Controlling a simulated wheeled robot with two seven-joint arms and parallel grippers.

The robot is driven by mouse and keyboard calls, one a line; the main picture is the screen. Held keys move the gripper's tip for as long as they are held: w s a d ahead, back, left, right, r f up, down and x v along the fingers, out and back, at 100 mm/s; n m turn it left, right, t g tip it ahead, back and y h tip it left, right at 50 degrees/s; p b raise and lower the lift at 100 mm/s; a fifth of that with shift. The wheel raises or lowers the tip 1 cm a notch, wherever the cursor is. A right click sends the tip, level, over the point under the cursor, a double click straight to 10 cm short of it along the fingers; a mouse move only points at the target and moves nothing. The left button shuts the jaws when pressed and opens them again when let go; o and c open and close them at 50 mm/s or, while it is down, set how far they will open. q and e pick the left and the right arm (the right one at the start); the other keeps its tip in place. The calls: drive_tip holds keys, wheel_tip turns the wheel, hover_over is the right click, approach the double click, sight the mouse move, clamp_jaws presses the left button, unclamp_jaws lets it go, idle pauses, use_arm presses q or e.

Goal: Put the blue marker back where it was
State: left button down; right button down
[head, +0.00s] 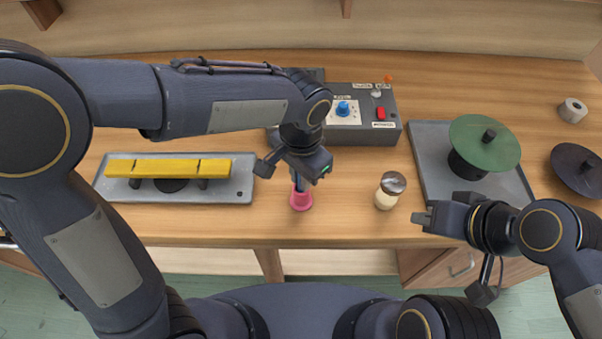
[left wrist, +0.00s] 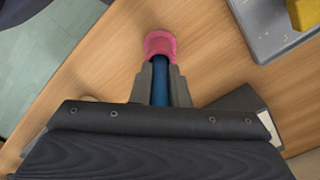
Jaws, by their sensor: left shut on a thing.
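The blue marker (head: 298,184) is held by my left gripper (head: 297,172), which is shut on it. It also shows between the fingers in the left wrist view (left wrist: 160,92). The pink cup (head: 301,201) stands on the table directly below, and in the left wrist view (left wrist: 160,45) it covers the marker's far end. The marker's end meets the cup's mouth; how deep it sits inside is hidden. My right gripper (head: 424,219) is empty over the table's front edge at the right, and its finger gap is unclear.
A shaker (head: 390,190) with a metal top stands right of the cup. A yellow bar (head: 165,168) sits on a grey tray (head: 238,190) at the left. Behind is a grey control box (head: 385,133). A green disc (head: 470,137) stands on a tray (head: 428,150) at the right.

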use_arm(q)
drive_tip(key=c, duration=1.4)
unclamp_jaws()
drive_tip(key=shift+f, duration=0.1)
wheel_tip(320, 180, up, 12)
drive_tip(key=shift+r+p, duration=0.2)
drive_tip(key=shift+p, duration=0.1)
drive_tip(key=s+a+n+t+h, duration=0.1)
drive_tip(key=s+a+n+h, duration=0.25)
drive_tip(key=a, duration=0.95)
drive_tip(key=s+a+f+n+t, duration=0.4)
drive_tip(key=s+a+f+n, duration=0.2)
drive_tip(key=s+a+n, duration=0.1)
drive_tip(key=shift+s+a+f+t, duration=0.15)
drive_tip(key=shift+s+a+t, duration=0.15)
drive_tip(key=shift+s, duration=0.3)
